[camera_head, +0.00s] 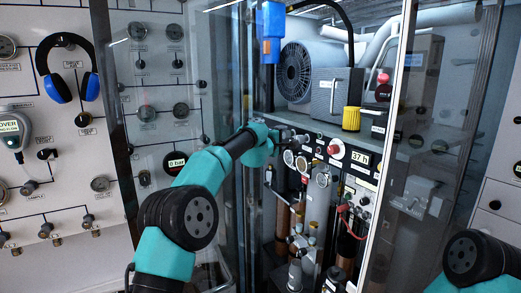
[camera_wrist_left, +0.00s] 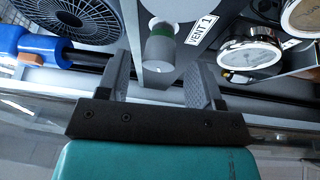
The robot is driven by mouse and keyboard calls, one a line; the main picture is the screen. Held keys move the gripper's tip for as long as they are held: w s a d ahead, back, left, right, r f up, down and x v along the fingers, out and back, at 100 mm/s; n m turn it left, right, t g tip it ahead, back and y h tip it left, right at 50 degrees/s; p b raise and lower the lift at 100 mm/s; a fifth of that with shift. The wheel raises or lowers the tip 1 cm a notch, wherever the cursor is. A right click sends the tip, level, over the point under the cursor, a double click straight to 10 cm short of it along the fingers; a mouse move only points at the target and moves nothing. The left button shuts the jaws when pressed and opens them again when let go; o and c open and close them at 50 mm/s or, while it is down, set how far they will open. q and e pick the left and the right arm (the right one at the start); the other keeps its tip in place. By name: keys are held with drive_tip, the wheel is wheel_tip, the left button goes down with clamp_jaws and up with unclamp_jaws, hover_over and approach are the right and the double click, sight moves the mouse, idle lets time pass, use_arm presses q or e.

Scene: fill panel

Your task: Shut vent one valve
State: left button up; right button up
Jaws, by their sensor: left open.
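My left arm reaches through the opening of a glass-fronted cabinet in the head view, with the left gripper (camera_head: 288,137) at the upper edge of the gauge panel. In the left wrist view the left gripper (camera_wrist_left: 160,72) is open, one finger on each side of a grey cylindrical knob (camera_wrist_left: 160,48) with a green ring. A gap shows between the knob and each finger. A small white label (camera_wrist_left: 196,28) beside the knob seems to read VENT 1, upside down. The knob cannot be made out behind the gripper in the head view. My right gripper is out of view.
Round gauges (camera_wrist_left: 250,52) sit close to the right finger. Glass door frames (camera_head: 398,110) stand on both sides of the opening. Blue headphones (camera_head: 62,75) hang at left.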

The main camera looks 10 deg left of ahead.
use_arm(q)
drive_tip(key=v, duration=1.6)
drive_tip(key=shift+s, duration=0.25)
drive_tip(key=shift+a, duration=0.1)
